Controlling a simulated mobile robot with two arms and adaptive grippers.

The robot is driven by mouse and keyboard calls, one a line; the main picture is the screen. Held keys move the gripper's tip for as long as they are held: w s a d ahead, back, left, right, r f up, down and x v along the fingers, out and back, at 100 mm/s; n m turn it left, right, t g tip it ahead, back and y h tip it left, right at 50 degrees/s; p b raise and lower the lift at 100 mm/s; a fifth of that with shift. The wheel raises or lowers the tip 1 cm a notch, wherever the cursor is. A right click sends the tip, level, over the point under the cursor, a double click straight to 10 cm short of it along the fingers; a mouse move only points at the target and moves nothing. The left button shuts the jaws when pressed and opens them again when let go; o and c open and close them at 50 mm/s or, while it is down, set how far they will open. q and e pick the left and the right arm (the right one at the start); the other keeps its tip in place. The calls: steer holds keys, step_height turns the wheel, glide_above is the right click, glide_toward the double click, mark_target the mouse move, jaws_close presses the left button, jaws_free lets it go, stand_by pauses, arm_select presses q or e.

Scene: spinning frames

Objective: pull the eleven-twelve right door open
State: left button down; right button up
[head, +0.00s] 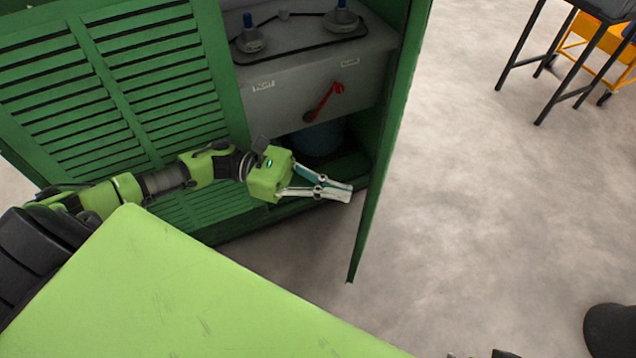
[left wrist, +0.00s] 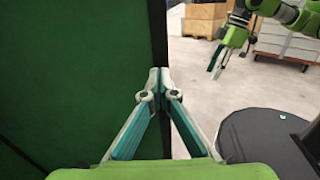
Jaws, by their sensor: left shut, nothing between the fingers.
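The green right door (head: 385,150) stands swung outward from the cabinet, seen nearly edge-on in the head view. Its inner side faces the cabinet opening. My left gripper (head: 343,192) is shut and empty, just left of the door on the inner side, fingertips close to it. In the left wrist view, the shut fingertips (left wrist: 158,78) are at the edge of the dark green door panel (left wrist: 75,80); I cannot tell whether they touch. My right gripper (left wrist: 230,55) shows small at the upper right of that view, away from the door; its opening is unclear.
The louvered left door (head: 120,90) fills the left. Inside the cabinet is a grey housing (head: 300,88) with a red lever (head: 325,100), and a blue drum (head: 318,137) below. Boxes (left wrist: 205,18) stand farther off.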

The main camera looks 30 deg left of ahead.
arm_select(q)
steer(key=shift+w+d, duration=0.15)
steer(key=shift+d, duration=0.55)
steer(key=shift+w+d, duration=0.1)
steer(key=shift+d, duration=0.55)
arm_select(e)
steer(key=p+x, duration=0.4)
steer(key=x, duration=0.1)
arm_select(q)
steer(key=w+d+n+t+y+b, duration=0.1)
steer(key=w+d+n+t+y, duration=0.2)
steer(key=d, duration=1.3)
steer(key=w+d+n+t+y+b, duration=0.2)
steer(key=w+d+n+t+y, duration=0.2)
steer(key=w+d+t, duration=0.5)
steer(key=shift+w+d+n, duration=1.1)
steer(key=shift+w+d, duration=0.95)
steer(key=shift+d, duration=1.7)
arm_select(e)
steer(key=v, duration=0.6)
steer(key=shift+w, duration=0.15)
